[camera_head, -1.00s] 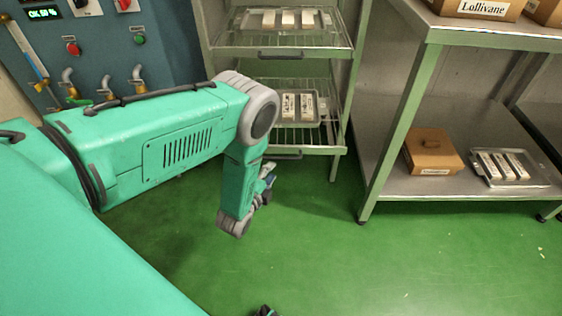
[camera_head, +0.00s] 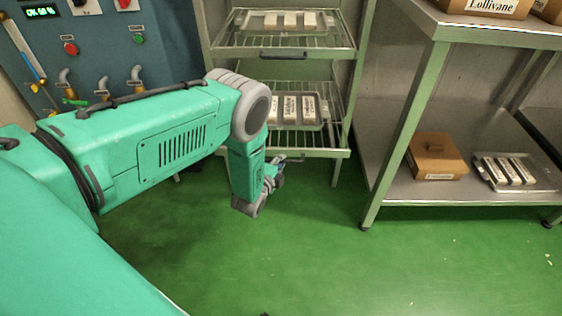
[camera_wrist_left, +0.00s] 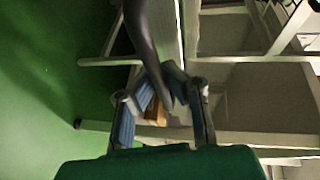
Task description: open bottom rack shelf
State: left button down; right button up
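The rack's bottom shelf (camera_head: 333,152) is a wire shelf with a metal front. It carries a tray of wrapped bars (camera_head: 291,110). My left gripper (camera_head: 275,174) is low in front of this shelf, partly hidden by my forearm. In the left wrist view a dark curved handle (camera_wrist_left: 148,35) runs down between the blue-padded fingers of the left gripper (camera_wrist_left: 163,72). The fingertips are close to the handle on both sides. Whether they press on it I cannot tell. My right gripper is not in view.
The upper rack shelf (camera_head: 335,46) holds another tray and has its own dark handle (camera_head: 283,56). A steel table (camera_head: 390,185) at right holds a brown box (camera_head: 437,160) and a tray. The green floor in front is clear.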

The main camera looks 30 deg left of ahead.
pick_arm(q)
jog(key=shift+s+a+f, duration=0.15)
jog(key=shift+s, duration=0.05)
jog(key=s+d+p, duration=0.3)
jog(key=s+d, duration=0.1)
jog(key=s, duration=0.2)
jog(key=shift+s, duration=0.15)
jog(key=c, duration=2.2)
grip_release()
jog(key=o, duration=0.6)
